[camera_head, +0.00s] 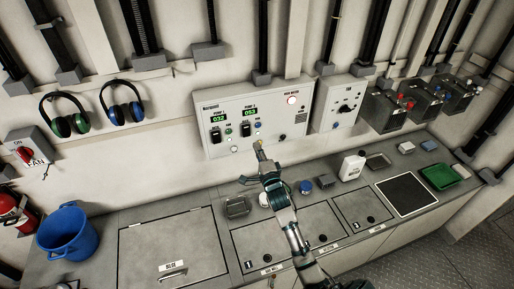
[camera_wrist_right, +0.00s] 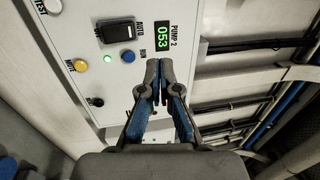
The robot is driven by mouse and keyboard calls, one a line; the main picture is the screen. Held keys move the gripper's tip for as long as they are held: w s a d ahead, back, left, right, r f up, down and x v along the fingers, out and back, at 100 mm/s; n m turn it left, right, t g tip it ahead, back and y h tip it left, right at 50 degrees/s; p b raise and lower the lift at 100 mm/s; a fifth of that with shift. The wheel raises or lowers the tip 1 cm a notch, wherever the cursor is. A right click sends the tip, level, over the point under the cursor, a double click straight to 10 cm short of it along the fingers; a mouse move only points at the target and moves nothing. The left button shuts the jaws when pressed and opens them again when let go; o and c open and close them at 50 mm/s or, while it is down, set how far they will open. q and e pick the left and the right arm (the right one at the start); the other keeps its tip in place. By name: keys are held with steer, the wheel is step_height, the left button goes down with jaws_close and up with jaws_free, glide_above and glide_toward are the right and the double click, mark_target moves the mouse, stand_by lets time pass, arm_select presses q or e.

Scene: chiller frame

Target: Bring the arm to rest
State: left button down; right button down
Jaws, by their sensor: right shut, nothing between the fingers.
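My right arm reaches up from the bottom of the head view. Its gripper (camera_head: 259,149) is in front of the lower part of the white control panel (camera_head: 213,104). In the right wrist view the two fingers (camera_wrist_right: 153,75) are together and empty, with the panel (camera_wrist_right: 110,75) behind them. The tips appear near the blue button (camera_wrist_right: 128,56) and the green PUMP 2 display (camera_wrist_right: 164,37); I cannot tell whether they touch the panel. My left gripper is not clearly in view.
A blue bucket (camera_head: 66,234) stands at the left. Headphones (camera_head: 122,105) hang on the wall. Black boxes (camera_head: 385,111) are on the right wall.

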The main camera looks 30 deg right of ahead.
steer(key=s+a+f+n+g+y, duration=0.1)
steer(key=s+a+f+n+g, duration=0.4)
steer(key=f, duration=0.5)
steer(key=s+a+f+n+g+y, duration=0.1)
steer(key=s+a+f+n+g, duration=0.15)
steer(key=s+f+n, duration=0.5)
steer(key=s+a+f+n+g+y, duration=0.1)
steer(key=s+a+f+n+g, duration=0.2)
steer(key=s, duration=0.5)
steer(key=s+a+f+n+g+y, duration=0.1)
steer(key=s+a+f+n+g, duration=0.25)
steer(key=s, duration=0.45)
steer(key=s+a+f+n+g+y, duration=0.1)
steer(key=s+a+f+n+g, duration=0.2)
steer(key=s, duration=0.4)
step_height(320, 180, down, 27)
steer(key=s, duration=0.3)
steer(key=s+d+f+n+g+b, duration=0.1)
steer(key=s+d+f, duration=0.2)
steer(key=s+f, duration=1.4)
steer(key=shift+s+f+h, duration=0.15)
steer(key=shift+f+h, duration=0.15)
steer(key=shift+f, duration=0.05)
